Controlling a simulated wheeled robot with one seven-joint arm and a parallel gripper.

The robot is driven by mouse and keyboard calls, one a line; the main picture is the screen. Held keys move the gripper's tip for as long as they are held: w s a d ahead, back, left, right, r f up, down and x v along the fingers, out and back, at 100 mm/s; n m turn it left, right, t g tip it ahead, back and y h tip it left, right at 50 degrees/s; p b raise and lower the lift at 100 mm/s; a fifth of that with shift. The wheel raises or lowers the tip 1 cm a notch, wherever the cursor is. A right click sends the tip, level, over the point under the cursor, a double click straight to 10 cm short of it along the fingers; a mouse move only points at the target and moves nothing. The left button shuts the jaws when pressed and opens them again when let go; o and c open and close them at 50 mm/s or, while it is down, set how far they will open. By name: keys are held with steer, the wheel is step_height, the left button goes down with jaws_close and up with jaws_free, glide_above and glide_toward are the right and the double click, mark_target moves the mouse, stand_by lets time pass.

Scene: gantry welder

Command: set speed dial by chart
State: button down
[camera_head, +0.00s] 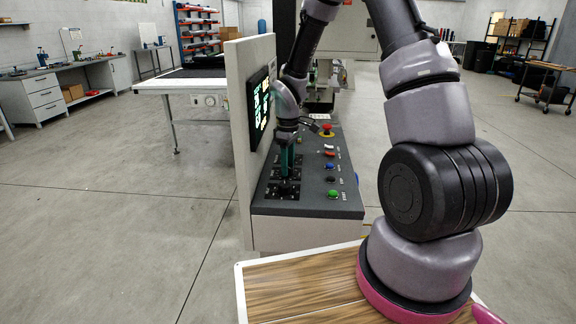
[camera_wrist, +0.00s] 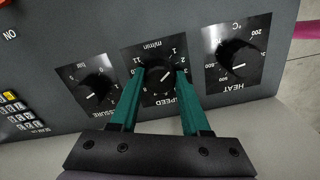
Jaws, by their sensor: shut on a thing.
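The speed dial (camera_wrist: 158,76) is a black knob on a black plate marked "SPEED" and "m/min", in the middle of the wrist view. My gripper (camera_wrist: 154,82) has its two green fingers on either side of this knob and is shut on it. In the head view my gripper (camera_head: 285,165) reaches down to the dial row on the console. A lit screen (camera_head: 260,108) stands on the panel behind; its writing is too small to read. No chart can be made out clearly.
A heat dial (camera_wrist: 237,60) lies to the right of the speed dial and a pressure dial (camera_wrist: 92,90) to the left, both close to the fingers. The console (camera_head: 310,190) carries coloured buttons and a red emergency stop (camera_head: 327,128). Open floor (camera_head: 130,240) lies left.

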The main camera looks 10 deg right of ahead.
steer(key=m, duration=0.4)
steer(key=shift+m, duration=2.5)
steer(key=shift+c, duration=1.8)
jaws_free()
steer(key=shift+r, duration=0.15)
step_height(320, 180, up, 11)
steer(key=shift+f, duration=0.2)
steer(key=shift+r, duration=0.1)
